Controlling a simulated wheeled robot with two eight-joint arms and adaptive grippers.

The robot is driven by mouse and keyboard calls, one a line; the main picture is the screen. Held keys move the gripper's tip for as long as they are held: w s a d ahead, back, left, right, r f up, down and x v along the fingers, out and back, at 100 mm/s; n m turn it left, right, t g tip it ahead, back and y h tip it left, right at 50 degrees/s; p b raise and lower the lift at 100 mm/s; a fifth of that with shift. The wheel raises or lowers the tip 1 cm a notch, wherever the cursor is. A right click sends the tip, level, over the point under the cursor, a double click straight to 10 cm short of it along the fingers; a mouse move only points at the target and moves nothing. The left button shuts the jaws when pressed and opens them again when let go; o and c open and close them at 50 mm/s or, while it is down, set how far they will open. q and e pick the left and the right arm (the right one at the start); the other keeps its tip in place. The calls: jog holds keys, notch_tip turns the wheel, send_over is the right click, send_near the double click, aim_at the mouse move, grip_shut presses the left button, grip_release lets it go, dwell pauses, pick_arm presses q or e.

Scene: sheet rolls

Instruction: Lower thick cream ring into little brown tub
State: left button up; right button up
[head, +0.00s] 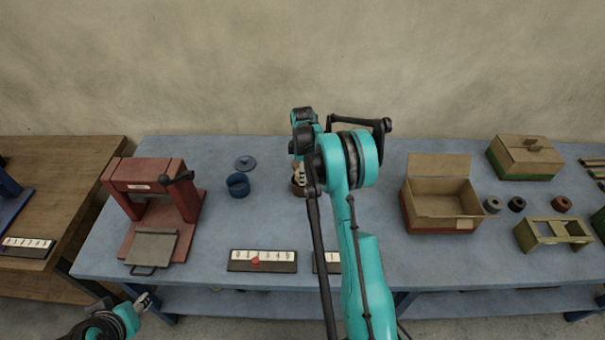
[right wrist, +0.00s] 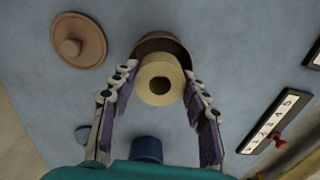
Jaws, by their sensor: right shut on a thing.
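The thick cream ring (right wrist: 174,92) is between the fingertips of my right gripper (right wrist: 160,74), which is shut on it. The little brown tub (right wrist: 172,43) shows behind the ring in the right wrist view, and the ring covers much of its opening. I cannot tell whether the ring touches the tub or how far it is inside. In the head view the tub (head: 297,191) is partly hidden by my right arm. My left gripper (head: 146,301) is at the lower left, in front of the table, small and unclear.
A brown lid (right wrist: 80,40) lies beside the tub. A blue tub (head: 238,188) and a blue lid (head: 246,162) are to its left, near a red press (head: 150,180). An open box (head: 436,224) stands to the right. A number strip (head: 262,266) lies near the front edge.

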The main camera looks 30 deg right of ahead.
jog(key=shift+f+b, duration=0.4)
jog(key=shift+f, duration=0.15)
jog(key=o, duration=1.6)
jog(key=shift+r, duration=0.2)
jog(key=shift+r+p, duration=2.15)
jog(key=shift+r, duration=1.7)
